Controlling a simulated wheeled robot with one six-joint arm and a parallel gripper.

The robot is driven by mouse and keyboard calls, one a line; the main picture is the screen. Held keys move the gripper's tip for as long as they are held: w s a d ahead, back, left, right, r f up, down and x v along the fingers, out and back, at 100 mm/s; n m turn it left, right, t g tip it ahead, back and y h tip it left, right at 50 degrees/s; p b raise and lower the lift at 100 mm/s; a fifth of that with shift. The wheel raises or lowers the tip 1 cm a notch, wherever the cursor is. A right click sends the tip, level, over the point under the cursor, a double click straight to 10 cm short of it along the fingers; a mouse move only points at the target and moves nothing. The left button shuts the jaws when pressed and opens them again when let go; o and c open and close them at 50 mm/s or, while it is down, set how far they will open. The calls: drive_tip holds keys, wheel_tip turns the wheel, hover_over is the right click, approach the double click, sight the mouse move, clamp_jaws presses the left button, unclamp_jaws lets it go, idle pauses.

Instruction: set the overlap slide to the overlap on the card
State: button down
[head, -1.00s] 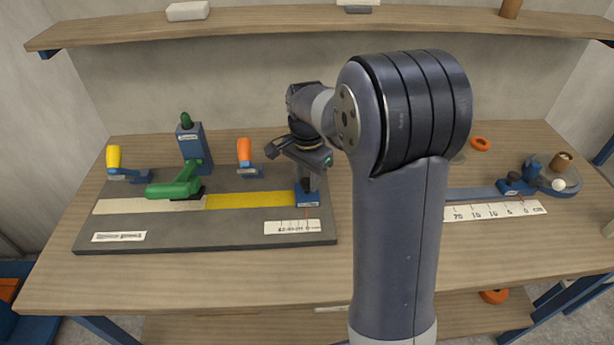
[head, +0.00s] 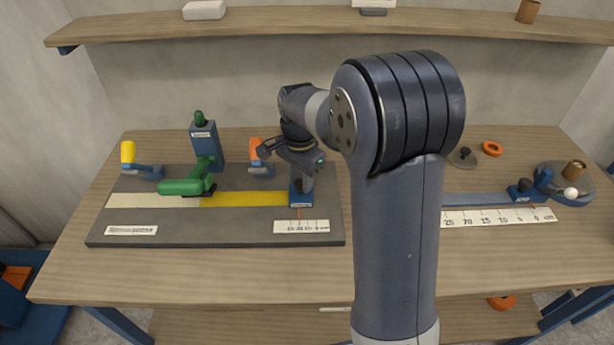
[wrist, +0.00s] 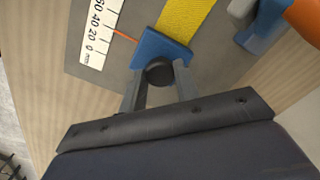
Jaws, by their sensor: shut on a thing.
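The overlap slide (head: 301,200) is a blue block at the right end of the yellow strip (head: 245,198) on the grey board. It also shows in the wrist view (wrist: 160,50), with a black round knob (wrist: 159,71). My gripper (wrist: 159,82) is shut on this knob, one finger on each side; it also shows in the head view (head: 301,184). A red pointer (wrist: 125,35) runs from the slide to the white mm scale (wrist: 98,38), roughly by the 40 mark; the exact reading is unclear. A white card-like label (head: 131,230) lies front left, its print unreadable.
A green-handled clamp (head: 187,186) stands over the strip's middle. Orange (head: 256,150) and yellow (head: 128,153) handles stand behind the strips. A long ruler (head: 497,217) with a blue stop lies at right. My arm hides the table's middle.

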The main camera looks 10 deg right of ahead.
sight(301, 182)
drive_tip(key=c, duration=1.1)
unclamp_jaws()
drive_tip(key=shift+o, duration=0.2)
wheel_tip(301, 182, up, 11)
wheel_tip(301, 182, down, 10)
drive_tip(key=shift+f, duration=0.1)
drive_tip(key=d, duration=0.3)
drive_tip(key=shift+s+f+b, duration=0.3)
drive_tip(key=shift+f, duration=0.1)
drive_tip(key=shift+s+d, duration=0.1)
drive_tip(key=shift+d, duration=0.4)
drive_tip(key=shift+a, duration=0.1)
